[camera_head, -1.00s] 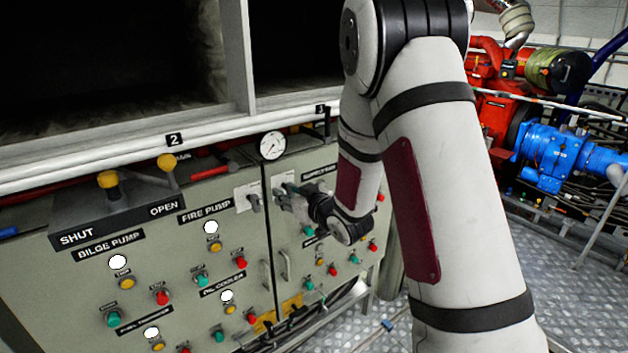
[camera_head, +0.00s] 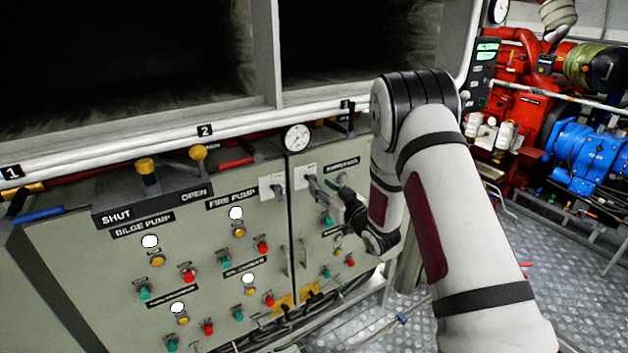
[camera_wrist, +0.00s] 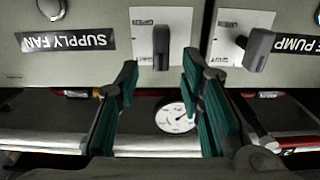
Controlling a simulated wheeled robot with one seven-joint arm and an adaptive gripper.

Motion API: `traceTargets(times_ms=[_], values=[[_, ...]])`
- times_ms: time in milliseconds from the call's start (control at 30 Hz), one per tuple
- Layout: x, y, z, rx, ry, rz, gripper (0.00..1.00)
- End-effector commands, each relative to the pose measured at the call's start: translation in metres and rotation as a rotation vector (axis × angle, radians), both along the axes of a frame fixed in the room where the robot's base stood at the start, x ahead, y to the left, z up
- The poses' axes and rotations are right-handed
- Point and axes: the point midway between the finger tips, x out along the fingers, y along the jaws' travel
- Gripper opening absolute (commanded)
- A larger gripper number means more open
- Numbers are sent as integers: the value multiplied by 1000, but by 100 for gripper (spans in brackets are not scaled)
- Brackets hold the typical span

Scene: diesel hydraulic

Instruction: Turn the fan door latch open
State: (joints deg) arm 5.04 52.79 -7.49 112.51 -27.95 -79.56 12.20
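The fan door latch (camera_wrist: 161,48) is a dark handle on a white plate beside the SUPPLY FAN label in the upside-down wrist view. It points straight up and down there. My gripper (camera_wrist: 160,62) is open, with one green-padded finger on each side of the latch and visible gaps to both. I cannot tell how deep the fingertips reach around it. In the head view, my gripper (camera_head: 313,182) is in front of the latch's white plate (camera_head: 305,170) and partly hides the latch.
A similar tilted handle (camera_wrist: 258,48) sits close beside, by the FIRE PUMP label. A pressure gauge (camera_head: 297,138) and white rail (camera_head: 190,136) lie above the panel. Door pulls (camera_head: 285,258) and several buttons are below.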

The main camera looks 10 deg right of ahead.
Motion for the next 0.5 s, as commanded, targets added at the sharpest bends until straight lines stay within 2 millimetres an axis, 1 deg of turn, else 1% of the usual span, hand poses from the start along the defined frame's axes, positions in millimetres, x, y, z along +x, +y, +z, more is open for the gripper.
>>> traceTargets(times_ms=[33, 100, 233, 333, 500], values=[[10, 4, 0, 0, -2, 3, 35], [21, 8, 0, 0, -2, 3, 35], [38, 13, 0, -1, -1, 1, 35], [46, 15, 0, 0, -1, 1, 35], [52, 17, 0, 0, 1, 0, 35]])
